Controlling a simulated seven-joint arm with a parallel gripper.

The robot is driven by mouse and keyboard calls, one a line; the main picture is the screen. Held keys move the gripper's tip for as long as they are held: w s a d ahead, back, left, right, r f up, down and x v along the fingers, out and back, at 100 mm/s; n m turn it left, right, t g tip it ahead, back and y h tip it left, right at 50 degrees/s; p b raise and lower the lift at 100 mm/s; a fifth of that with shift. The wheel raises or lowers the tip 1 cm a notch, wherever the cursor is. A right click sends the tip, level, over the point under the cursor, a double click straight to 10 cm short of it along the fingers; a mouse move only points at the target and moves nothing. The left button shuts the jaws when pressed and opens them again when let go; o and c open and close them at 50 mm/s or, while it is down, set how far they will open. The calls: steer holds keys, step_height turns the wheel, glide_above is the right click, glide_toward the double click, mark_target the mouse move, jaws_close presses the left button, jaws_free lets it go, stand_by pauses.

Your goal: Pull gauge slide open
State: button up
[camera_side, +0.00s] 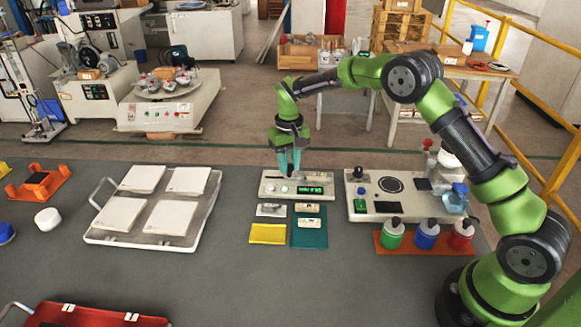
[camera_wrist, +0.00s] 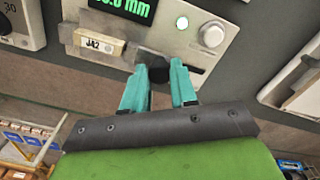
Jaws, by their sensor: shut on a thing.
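The gauge (camera_side: 270,188) is a pale grey box with a lit green display, on the dark table in the side view. The wrist view shows the gauge face (camera_wrist: 222,22) close up, with its display, a round white knob, a light and a slot. A cream block marked JA2 (camera_wrist: 101,44) sits on the gauge. My gripper (camera_wrist: 158,78) has teal fingers shut on the dark slide knob (camera_wrist: 152,66) beside that block. In the side view my gripper (camera_side: 290,174) points down at the gauge, and its fingertips hide the knob.
A metal tray (camera_side: 95,204) with several white tiles lies left of the gauge. A panel with a round dark pad (camera_side: 408,205) stands to the right, with several bottles on an orange rack (camera_side: 385,249) in front. Small blocks, a yellow pad (camera_side: 268,234) and a teal mat (camera_side: 309,240) lie before the gauge.

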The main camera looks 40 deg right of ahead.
steer(key=shift+w+a, duration=0.75)
steer(key=o, duration=0.9)
steer(key=shift+c, duration=0.2)
step_height(320, 180, up, 6)
stand_by(0.4)
